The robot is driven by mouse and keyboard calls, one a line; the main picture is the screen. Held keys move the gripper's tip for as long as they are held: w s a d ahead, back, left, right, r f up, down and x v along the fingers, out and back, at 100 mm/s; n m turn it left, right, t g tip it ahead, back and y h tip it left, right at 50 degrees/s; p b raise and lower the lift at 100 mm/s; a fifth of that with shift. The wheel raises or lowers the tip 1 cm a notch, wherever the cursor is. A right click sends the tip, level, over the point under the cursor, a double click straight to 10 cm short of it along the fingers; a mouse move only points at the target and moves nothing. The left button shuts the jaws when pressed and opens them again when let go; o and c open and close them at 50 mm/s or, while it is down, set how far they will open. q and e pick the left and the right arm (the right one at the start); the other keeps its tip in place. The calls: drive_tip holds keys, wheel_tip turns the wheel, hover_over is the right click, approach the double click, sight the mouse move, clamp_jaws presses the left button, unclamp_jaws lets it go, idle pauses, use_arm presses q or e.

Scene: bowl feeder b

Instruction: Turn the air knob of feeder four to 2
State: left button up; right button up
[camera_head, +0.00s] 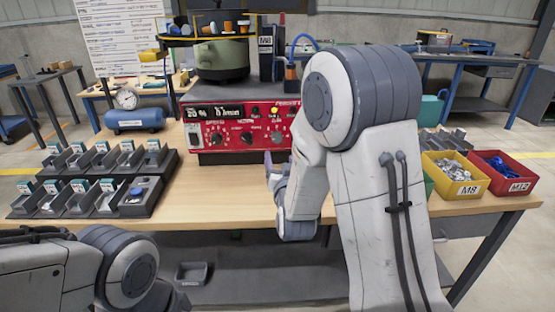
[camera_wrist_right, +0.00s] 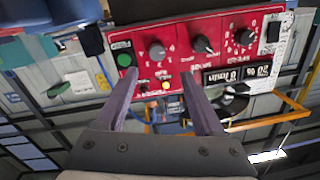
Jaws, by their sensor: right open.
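A bowl feeder's red control panel (camera_head: 240,125) stands at the back of the workbench. In the right wrist view the panel (camera_wrist_right: 190,20) appears upside down, with a left knob (camera_wrist_right: 158,51), a middle knob (camera_wrist_right: 205,44) and a right knob (camera_wrist_right: 244,37). The labels are too small to tell which is air. My right gripper (camera_wrist_right: 157,78) is open and empty, its fingertips pointing at the panel near the left knob. My left gripper is out of view.
A green feeder bowl (camera_head: 222,60) sits above the panel. Black part trays (camera_head: 90,180) and a blue air tank (camera_head: 134,118) are at left. A yellow bin (camera_head: 455,182) and a red bin (camera_head: 505,178) are at right. The front middle of the bench is clear.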

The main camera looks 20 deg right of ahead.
sight(278, 138)
drive_tip(key=x, duration=1)
drive_tip(key=shift+w+d+r+p, duration=0.2)
drive_tip(key=shift+w+d+p, duration=0.05)
drive_tip(key=shift+d+p, duration=0.1)
clamp_jaws()
